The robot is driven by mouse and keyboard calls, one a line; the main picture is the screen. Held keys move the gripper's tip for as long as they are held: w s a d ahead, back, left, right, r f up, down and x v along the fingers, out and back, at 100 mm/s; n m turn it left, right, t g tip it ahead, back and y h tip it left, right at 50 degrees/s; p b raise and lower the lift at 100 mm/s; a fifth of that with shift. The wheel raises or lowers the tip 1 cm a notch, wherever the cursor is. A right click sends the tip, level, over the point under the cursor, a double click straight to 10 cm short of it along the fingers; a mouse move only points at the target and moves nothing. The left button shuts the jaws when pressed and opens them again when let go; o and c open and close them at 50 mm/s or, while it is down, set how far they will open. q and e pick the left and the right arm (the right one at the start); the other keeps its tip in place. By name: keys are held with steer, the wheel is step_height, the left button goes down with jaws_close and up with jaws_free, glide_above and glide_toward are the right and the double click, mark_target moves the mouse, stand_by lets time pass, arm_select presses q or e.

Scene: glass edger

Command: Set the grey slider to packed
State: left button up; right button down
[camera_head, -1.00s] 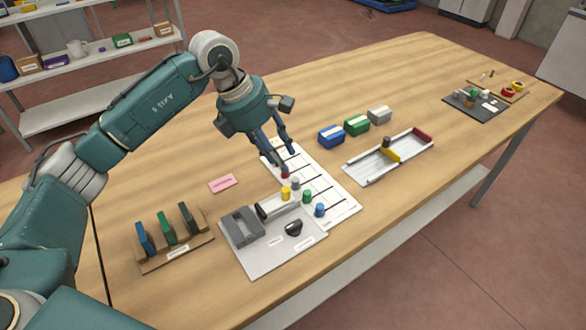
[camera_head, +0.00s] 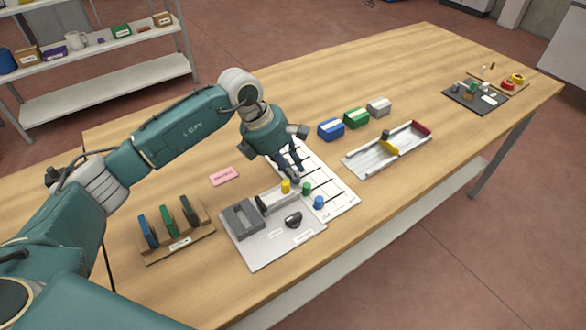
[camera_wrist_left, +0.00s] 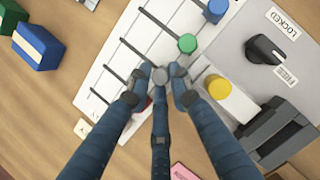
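The white slider board (camera_head: 340,194) lies on the table with dark slots across it. The grey slider knob (camera_wrist_left: 160,75) is between the fingertips of my left gripper (camera_wrist_left: 160,71), which also shows over the board in the head view (camera_head: 288,174). The fingertips are close around the knob; whether they press on it I cannot tell. A green knob (camera_wrist_left: 187,43) and a blue knob (camera_wrist_left: 215,8) are on neighbouring slots. A red knob (camera_wrist_left: 148,103) is mostly hidden behind a finger. The word packed is not readable. My right gripper is not in view.
A grey panel (camera_head: 264,252) with a yellow knob (camera_head: 286,186) and a black turn knob (camera_head: 293,219) adjoins the board. A pink card (camera_head: 223,176) and a slotted wooden holder (camera_head: 184,246) are left. Blue (camera_head: 331,129) and green boxes (camera_head: 356,118) stand behind.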

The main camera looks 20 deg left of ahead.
arm_select(q)
jaws_close()
steer(key=shift+d, duration=0.1)
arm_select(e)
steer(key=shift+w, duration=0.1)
arm_select(q)
steer(key=shift+w+d, duration=0.25)
steer(key=shift+w, duration=0.05)
steer(key=shift+w+d+b, duration=0.85)
steer(key=shift+w+b, duration=0.05)
steer(key=shift+w, duration=0.1)
steer(key=shift+w+d, duration=0.25)
steer(key=shift+w, duration=0.1)
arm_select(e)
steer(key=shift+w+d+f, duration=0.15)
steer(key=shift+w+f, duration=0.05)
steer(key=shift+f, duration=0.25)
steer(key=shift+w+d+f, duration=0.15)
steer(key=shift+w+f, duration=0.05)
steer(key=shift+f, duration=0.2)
arm_select(q)
steer(key=shift+s, duration=0.1)
steer(key=o, duration=0.7)
jaws_free()
steer(key=shift+r, duration=0.1)
steer(key=shift+c, duration=0.2)
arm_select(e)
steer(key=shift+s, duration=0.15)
